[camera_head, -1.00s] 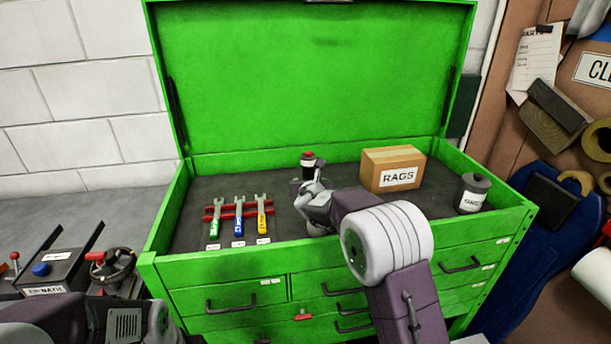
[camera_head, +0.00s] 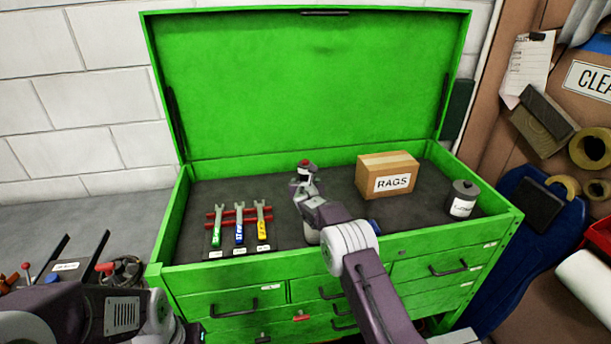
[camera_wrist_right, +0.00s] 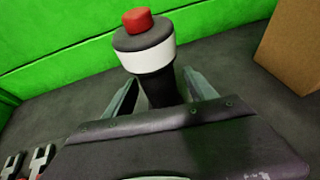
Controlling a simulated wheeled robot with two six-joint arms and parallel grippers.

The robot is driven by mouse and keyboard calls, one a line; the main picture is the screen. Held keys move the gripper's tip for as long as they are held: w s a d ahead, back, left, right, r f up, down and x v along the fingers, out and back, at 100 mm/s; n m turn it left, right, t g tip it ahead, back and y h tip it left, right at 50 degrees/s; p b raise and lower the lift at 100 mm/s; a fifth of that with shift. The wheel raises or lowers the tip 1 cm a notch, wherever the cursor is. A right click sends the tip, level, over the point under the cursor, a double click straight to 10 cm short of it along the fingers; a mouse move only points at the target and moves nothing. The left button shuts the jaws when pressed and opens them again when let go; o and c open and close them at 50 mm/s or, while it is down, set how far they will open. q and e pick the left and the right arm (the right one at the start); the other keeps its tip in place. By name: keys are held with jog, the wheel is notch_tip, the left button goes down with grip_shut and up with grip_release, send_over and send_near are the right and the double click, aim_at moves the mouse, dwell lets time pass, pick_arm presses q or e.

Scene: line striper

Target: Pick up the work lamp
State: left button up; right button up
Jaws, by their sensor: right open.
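The work lamp, a dark upright cylinder with a white band and a red top, stands in the open top of the green chest; in the head view its red and white upper end (camera_head: 304,171) shows above my right gripper (camera_head: 303,186). In the right wrist view the lamp (camera_wrist_right: 147,50) stands between the two fingers of the gripper (camera_wrist_right: 160,92), which is open around its dark body. Its lower part is hidden behind the gripper. I cannot tell whether the fingers touch it. My left arm shows at the lower left, but its gripper is out of view.
A RAGS box (camera_head: 387,176) and a grey can (camera_head: 461,199) stand to the right in the chest (camera_head: 350,258). Several wrenches (camera_head: 239,222) lie on a red rack (camera_head: 228,214) to the left. The raised lid (camera_head: 310,90) stands behind.

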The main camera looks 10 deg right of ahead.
grip_shut()
jog(key=shift+w+r, duration=0.1)
jog(key=shift+r, duration=0.05)
notch_tip(320, 180, up, 18)
jog(key=p, duration=1)
jog(key=shift+p, duration=0.4)
